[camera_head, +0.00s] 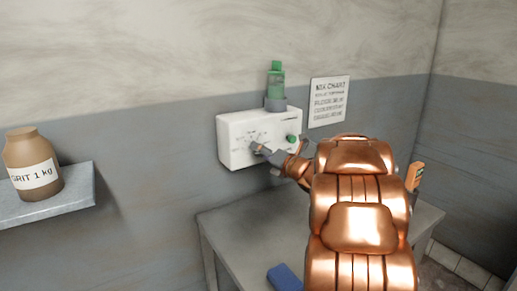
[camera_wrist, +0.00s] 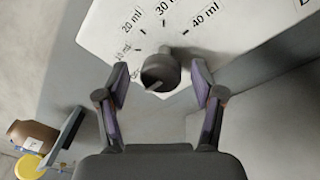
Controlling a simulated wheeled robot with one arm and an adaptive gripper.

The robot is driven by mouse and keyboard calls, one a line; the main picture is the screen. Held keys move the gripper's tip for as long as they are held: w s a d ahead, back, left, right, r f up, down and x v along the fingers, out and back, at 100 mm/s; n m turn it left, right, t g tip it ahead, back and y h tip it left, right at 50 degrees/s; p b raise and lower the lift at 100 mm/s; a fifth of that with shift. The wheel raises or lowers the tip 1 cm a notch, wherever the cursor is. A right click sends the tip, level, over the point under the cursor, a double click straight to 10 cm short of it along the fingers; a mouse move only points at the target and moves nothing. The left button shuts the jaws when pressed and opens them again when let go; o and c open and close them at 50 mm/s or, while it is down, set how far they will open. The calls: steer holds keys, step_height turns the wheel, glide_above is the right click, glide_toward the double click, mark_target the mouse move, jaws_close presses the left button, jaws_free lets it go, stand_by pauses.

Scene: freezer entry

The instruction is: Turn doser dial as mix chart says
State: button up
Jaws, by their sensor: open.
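The white doser box (camera_head: 232,149) is fixed to the wall, with a green bottle (camera_head: 276,82) upright on top and a green button (camera_head: 292,138) on its front. In the wrist view the grey dial (camera_wrist: 160,72) lies between the open fingers of my gripper (camera_wrist: 160,90), with a gap on both sides. Marks for 20 ml, 30 ml and 40 ml ring it, with smaller labels at left. In the head view my gripper (camera_head: 268,152) is in front of the box's lower part and partly hides the dial. The mix chart (camera_head: 329,101) hangs right of the box; its small lines are unreadable.
A grey table (camera_head: 235,225) stands below the box, with a blue item (camera_head: 285,277) on it. An orange bottle (camera_head: 414,177) stands at right behind my arm. A shelf (camera_head: 80,198) at left holds a brown grit jar (camera_head: 30,150).

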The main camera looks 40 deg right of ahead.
steer(key=shift+w+f, duration=0.15)
steer(key=shift+w, duration=0.7)
steer(key=shift+c, duration=0.4)
steer(key=c, duration=1.1)
